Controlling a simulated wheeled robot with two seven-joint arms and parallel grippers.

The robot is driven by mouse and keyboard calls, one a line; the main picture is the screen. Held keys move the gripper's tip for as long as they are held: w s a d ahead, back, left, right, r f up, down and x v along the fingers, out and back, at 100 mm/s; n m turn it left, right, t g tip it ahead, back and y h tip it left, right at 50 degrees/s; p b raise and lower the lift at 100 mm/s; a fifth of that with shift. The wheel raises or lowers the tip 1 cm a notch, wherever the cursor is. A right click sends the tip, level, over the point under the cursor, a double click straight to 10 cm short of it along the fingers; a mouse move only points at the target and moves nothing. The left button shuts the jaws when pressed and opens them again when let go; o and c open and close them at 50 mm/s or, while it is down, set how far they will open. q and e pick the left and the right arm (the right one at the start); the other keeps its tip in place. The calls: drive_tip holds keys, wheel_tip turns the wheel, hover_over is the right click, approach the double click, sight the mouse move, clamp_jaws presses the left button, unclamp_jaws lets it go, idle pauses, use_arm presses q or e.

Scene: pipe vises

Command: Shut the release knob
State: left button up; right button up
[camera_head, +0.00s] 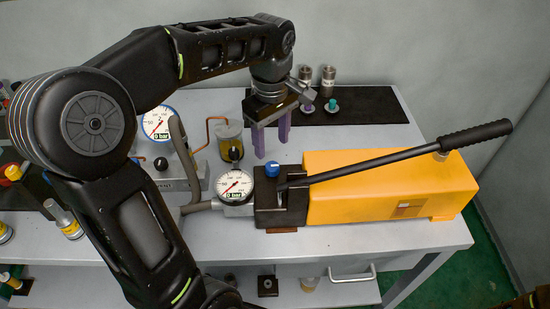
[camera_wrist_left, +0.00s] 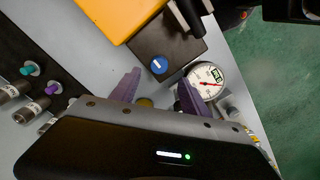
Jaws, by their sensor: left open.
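The release knob (camera_head: 272,169) is blue and sits on top of the black block (camera_head: 268,205) at the left end of the yellow hand pump (camera_head: 390,185). In the left wrist view the knob (camera_wrist_left: 159,66) shows a white line across its top. My left gripper (camera_head: 272,147) is open, with two purple fingers pointing down above and behind the knob. In the left wrist view its fingertips (camera_wrist_left: 158,86) are spread apart, with the knob just beyond the gap between them. Nothing is between the fingers. My right gripper is not in view.
The long black pump lever (camera_head: 400,155) slopes up to the right from the block. A black mat (camera_head: 375,105) holds metal fittings (camera_head: 328,80).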

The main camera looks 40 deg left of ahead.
sight(273, 166)
use_arm(q)
drive_tip(key=shift+w+f, duration=0.1)
drive_tip(key=shift+f, duration=0.25)
wheel_tip(273, 166, down, 7)
drive_tip(key=shift+f+p, duration=0.1)
drive_tip(key=shift+p, duration=0.45)
clamp_jaws()
